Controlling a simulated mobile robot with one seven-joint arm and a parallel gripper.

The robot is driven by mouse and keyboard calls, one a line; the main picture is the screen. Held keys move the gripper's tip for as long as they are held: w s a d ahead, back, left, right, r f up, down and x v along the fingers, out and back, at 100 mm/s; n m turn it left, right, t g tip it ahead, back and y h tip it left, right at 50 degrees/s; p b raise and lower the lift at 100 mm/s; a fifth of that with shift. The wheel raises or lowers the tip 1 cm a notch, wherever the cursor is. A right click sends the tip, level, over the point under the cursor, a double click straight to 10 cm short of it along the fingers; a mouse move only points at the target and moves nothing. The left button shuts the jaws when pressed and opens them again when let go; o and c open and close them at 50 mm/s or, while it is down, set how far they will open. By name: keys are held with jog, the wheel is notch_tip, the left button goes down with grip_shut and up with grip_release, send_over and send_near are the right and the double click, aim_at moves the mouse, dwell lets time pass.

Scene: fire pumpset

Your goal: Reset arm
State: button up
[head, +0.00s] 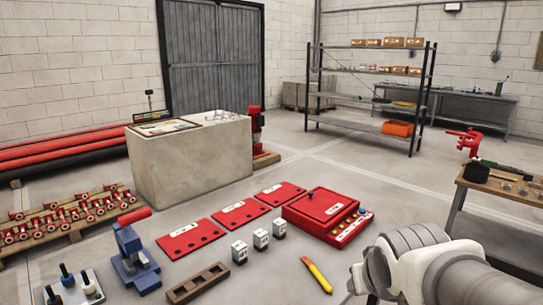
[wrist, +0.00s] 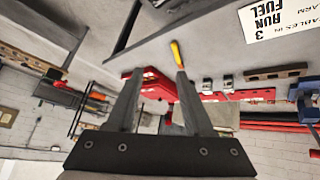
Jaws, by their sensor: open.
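My arm comes in at the lower right of the head view, its white and grey links in front of the floor. My gripper (wrist: 157,74) shows in the wrist view with two dark fingers apart and nothing held between them. The wrist picture looks upside down. The red box with buttons (head: 325,213) lies beyond the arm in the head view and appears between the fingers in the wrist view. A yellow and red tool (head: 318,276) lies left of the arm; in the wrist view it shows just past the right fingertip, apparently in the background.
Three small white-grey blocks (head: 261,239), a brown slotted block (head: 199,283) and a blue press (head: 135,261) stand to the left. A workbench (head: 500,185) stands close on the right. A concrete block (head: 190,163) and shelving (head: 368,90) are farther back. Open floor lies between.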

jog(key=s+a+r+g+y, duration=0.15)
jog(key=s+a, duration=0.25)
jog(key=s, duration=0.6)
notch_tip(320, 180, up, 13)
jog(key=p, duration=1.3)
jog(key=shift+d+r+m, duration=0.15)
jog(key=shift+d+m, duration=0.15)
jog(key=shift+d, duration=0.1)
jog(key=shift+w, duration=0.2)
